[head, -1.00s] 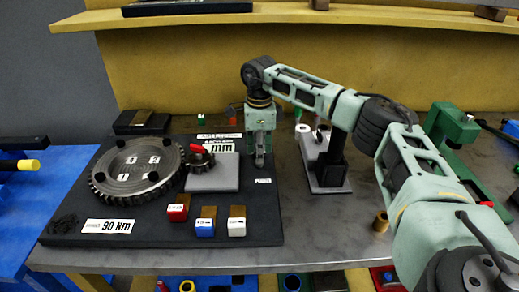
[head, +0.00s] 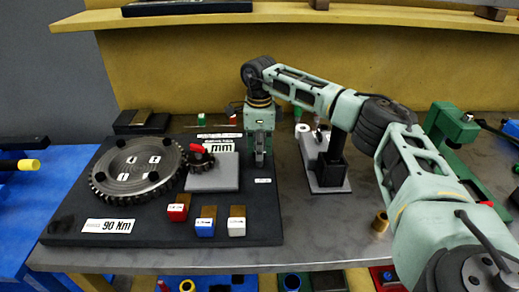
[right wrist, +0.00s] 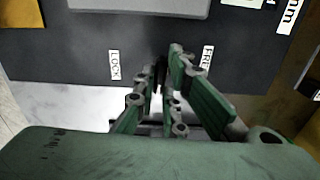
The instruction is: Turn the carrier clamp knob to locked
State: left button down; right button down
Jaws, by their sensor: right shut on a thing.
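My right gripper (head: 260,160) points straight down at the right side of the black fixture board (head: 100,232). In the right wrist view its fingers (right wrist: 163,82) are shut on the dark clamp knob (right wrist: 159,70), which the fingers largely hide. A LOCK label (right wrist: 115,65) lies to the left of the fingers and a FREE label (right wrist: 208,62) to the right. The knob's exact pointing direction cannot be made out. My left gripper is not in view.
A green device (head: 450,130) stands further right.

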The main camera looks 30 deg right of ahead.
jog(key=m+p, duration=0.1)
jog(key=m, duration=0.3)
jog(key=shift+r+m+p, duration=0.15)
jog(key=shift+m+p, duration=0.25)
jog(key=m+p, duration=0.2)
jog(key=m, duration=0.4)
jog(key=m+p, duration=0.1)
jog(key=m, duration=0.5)
jog(key=shift+w+m+p, duration=0.1)
jog(key=shift+m+p, duration=0.2)
jog(key=c, duration=1.8)
grip_release()
notch_tip(320, 180, up, 12)
jog(key=shift+f, duration=0.1)
